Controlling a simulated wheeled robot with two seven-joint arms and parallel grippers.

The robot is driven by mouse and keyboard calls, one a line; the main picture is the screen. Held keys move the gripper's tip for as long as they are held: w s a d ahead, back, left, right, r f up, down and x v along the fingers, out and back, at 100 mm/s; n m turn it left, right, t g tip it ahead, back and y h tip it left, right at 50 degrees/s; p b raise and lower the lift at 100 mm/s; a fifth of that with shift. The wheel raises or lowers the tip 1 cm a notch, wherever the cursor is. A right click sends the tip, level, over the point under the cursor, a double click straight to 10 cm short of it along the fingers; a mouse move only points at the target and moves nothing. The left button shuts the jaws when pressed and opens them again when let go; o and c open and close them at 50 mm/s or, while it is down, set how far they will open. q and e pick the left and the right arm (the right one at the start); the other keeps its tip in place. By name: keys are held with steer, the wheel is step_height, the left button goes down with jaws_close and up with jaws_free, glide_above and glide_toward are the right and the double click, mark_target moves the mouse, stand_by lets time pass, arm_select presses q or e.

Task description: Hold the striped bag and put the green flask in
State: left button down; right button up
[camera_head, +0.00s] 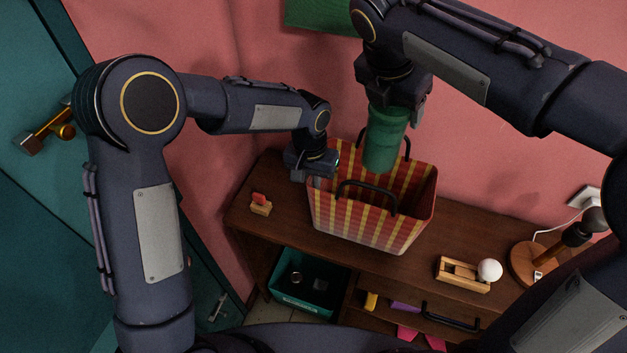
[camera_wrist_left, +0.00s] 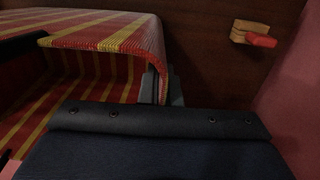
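The red and yellow striped bag (camera_head: 365,222) stands upright and open on the wooden shelf top, with two dark handles. It also fills the left of the left wrist view (camera_wrist_left: 110,35). My left gripper (camera_head: 328,166) is at the bag's left rim and appears shut on it; its fingertips are mostly hidden by the bag wall and gripper body. My right gripper (camera_head: 392,100) is shut on the green flask (camera_head: 384,145) and holds it over the bag's opening. The flask's lower end is about at the height of the far handle.
A teal bin (camera_head: 305,300) sits below.

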steer(key=shift+f, duration=1.1)
steer(key=o, duration=1.4)
steer(key=shift+o, duration=0.2)
steer(key=v, duration=1.2)
arm_select(q)
steer(key=c, duration=1.6)
jaws_free()
steer(key=shift+o, duration=0.2)
